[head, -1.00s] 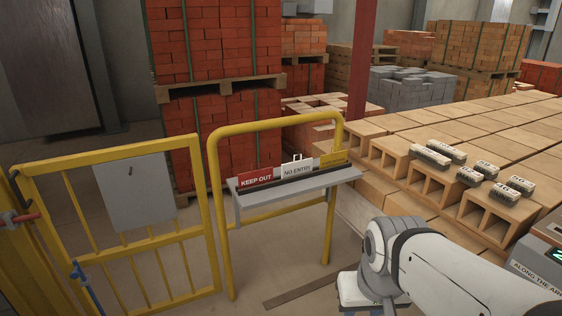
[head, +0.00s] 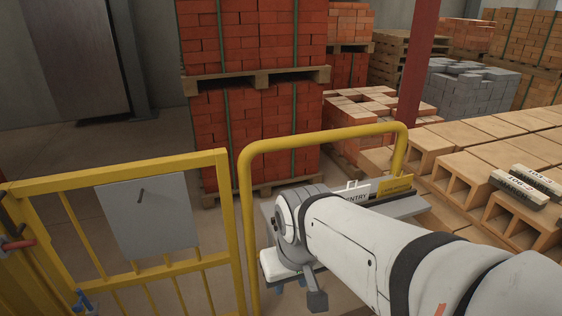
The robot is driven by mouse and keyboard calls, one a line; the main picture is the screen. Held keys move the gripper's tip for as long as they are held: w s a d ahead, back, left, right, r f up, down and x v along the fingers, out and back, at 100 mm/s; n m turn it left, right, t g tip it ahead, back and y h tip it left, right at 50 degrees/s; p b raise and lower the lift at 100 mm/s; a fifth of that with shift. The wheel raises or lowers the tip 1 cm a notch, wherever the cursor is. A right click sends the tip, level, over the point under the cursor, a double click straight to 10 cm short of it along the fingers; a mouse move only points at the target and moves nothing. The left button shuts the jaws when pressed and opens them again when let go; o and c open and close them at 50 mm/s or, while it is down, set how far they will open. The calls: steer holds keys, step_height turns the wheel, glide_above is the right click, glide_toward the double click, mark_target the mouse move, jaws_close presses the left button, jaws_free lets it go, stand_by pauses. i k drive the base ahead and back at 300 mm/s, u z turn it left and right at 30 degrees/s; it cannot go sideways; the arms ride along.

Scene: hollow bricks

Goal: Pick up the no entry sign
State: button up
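The no entry sign (head: 355,196) is a white plate standing on the small grey shelf (head: 408,207) of the yellow hoop rail. Only its right part, with the letters "NTRY" and a white tab on top, shows past my arm. The red keep out sign is hidden behind my arm. My gripper (head: 298,288) hangs in front of the shelf, left of and lower than the no entry sign in the picture. Its fingers are mostly hidden, so its opening cannot be judged. I see nothing held in it.
The yellow hoop rail (head: 247,200) frames the shelf. A yellow gate (head: 228,200) with a grey panel (head: 148,216) stands to the left. Hollow bricks (head: 470,180) with label blocks (head: 530,185) lie to the right. Stacked red bricks (head: 255,45) rise behind.

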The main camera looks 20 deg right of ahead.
mark_target(357, 194)
steer(key=z, duration=0.35)
steer(key=i, duration=0.95)
steer(key=z, duration=0.75)
steer(key=k, duration=0.9)
steer(key=z, duration=0.15)
steer(key=i, duration=0.95)
steer(key=u, duration=0.05)
